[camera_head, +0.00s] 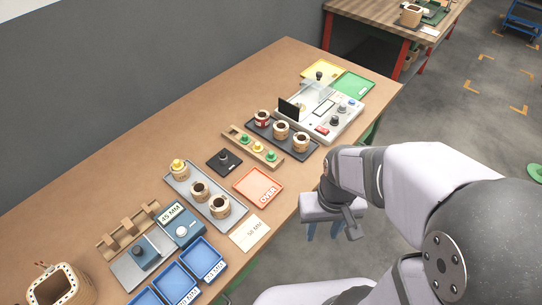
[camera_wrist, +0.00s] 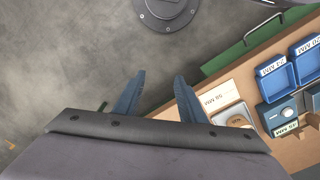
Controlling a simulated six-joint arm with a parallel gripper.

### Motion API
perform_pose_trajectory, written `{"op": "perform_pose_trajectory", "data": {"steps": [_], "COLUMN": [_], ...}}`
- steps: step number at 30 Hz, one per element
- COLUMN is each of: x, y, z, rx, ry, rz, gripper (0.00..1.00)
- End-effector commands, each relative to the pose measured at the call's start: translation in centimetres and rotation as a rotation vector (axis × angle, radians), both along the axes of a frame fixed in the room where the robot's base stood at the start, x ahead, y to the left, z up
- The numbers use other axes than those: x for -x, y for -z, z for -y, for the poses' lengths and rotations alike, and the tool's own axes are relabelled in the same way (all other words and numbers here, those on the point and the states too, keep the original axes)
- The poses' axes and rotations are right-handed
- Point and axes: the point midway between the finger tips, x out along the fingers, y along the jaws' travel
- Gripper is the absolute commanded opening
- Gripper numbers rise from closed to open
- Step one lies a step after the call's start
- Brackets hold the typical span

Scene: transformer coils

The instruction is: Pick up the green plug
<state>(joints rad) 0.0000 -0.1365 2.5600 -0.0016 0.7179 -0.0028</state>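My gripper (camera_head: 323,235) is off the front edge of the table, over the floor, to the right of and nearer than the rack. In the wrist view its two blue fingers (camera_wrist: 158,85) are spread apart with nothing between them. The green plugs do not show in the wrist view.
A black tray (camera_head: 296,154) of coils lies right of the rack. A red tray (camera_head: 255,186) and a dark square base (camera_head: 222,162) lie in front. A grey tray (camera_head: 226,215) holds coils, one topped with a yellow plug. A tester (camera_head: 345,115) stands behind at right.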

Motion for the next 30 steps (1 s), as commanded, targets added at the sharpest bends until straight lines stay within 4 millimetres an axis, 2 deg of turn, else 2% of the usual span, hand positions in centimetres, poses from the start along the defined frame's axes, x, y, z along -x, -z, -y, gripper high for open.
{"op": "perform_pose_trajectory", "data": {"steps": [8,15,18,23,26,30], "x": [0.1,3.1,2.8,-0.8,-4.6,-11.9], "y": [-0.9,0.1,0.5,1.6,2.9,4.9], "z": [-0.4,-1.5,-2.2,-3.5,-4.5,-6.3], "rx": [0.000,0.008,0.015,0.029,0.039,0.049], "ry": [-0.018,-0.082,-0.113,-0.168,-0.201,-0.210], "rz": [-0.007,-0.190,-0.254,-0.292,-0.269,-0.166], "gripper": [0.37,0.37,0.37,0.37,0.37,0.37]}}
